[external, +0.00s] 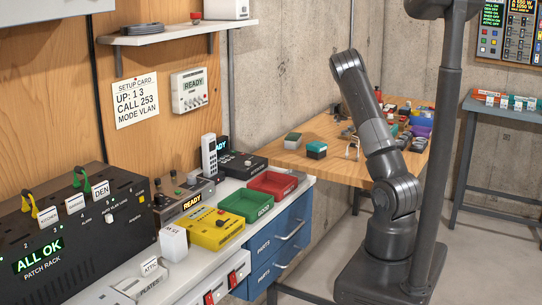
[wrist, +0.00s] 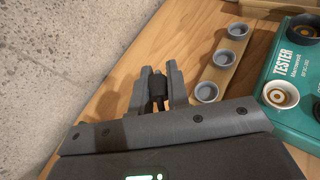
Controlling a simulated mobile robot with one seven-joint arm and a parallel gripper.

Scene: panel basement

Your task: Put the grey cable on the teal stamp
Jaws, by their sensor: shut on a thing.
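In the wrist view, my gripper (wrist: 156,88) is shut on a small dark, rounded thing (wrist: 158,86) between its fingertips, low over or at the wooden tabletop. Only a little of it shows, and I cannot tell if it is the grey cable. My gripper cannot be made out clearly in the external view.
A teal tester box (wrist: 295,85) and a wooden strip with grey cups (wrist: 215,73) lie right of my gripper. A concrete wall (wrist: 60,50) is at left. A greenish-grey block (external: 293,139) is beside the teal-topped one. Several small things crowd the table's right side.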

